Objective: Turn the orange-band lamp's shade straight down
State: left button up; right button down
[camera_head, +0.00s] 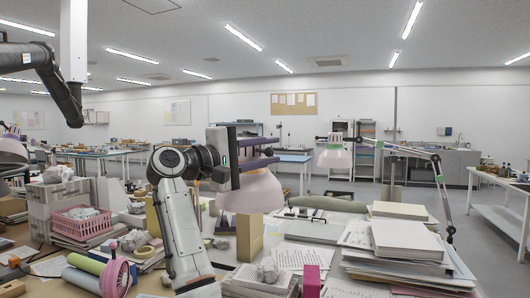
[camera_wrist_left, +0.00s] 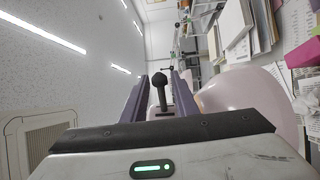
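A large pale pink lamp shade (camera_head: 252,192) hangs just below my left gripper (camera_head: 262,151) in the head view. In the left wrist view the shade (camera_wrist_left: 245,103) fills the right middle. The purple fingers (camera_wrist_left: 163,100) stand apart there, with a black knob (camera_wrist_left: 160,88) on a short stem between them. Small gaps seem to show beside the knob, so the fingers do not look closed on it. Another lamp with a pink shade (camera_head: 334,157) and a jointed arm with green bands (camera_head: 438,170) stands at the right. I can make out no orange band. My right gripper is out of view.
Stacks of paper and books (camera_head: 404,240) crowd the right of the table. A pink basket (camera_head: 80,219), grey crates and a pink wheel-like object (camera_head: 115,278) are at the left. A tan block (camera_head: 250,237) stands below the near shade. Little table surface is bare.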

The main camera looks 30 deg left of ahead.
pick_arm(q)
jog(key=shift+a, duration=0.25)
jog(key=shift+s+a, duration=0.1)
jog(key=shift+s, duration=0.05)
jog(key=b+v, duration=0.1)
jog(key=v, duration=0.9)
jog(key=shift+b, duration=0.3)
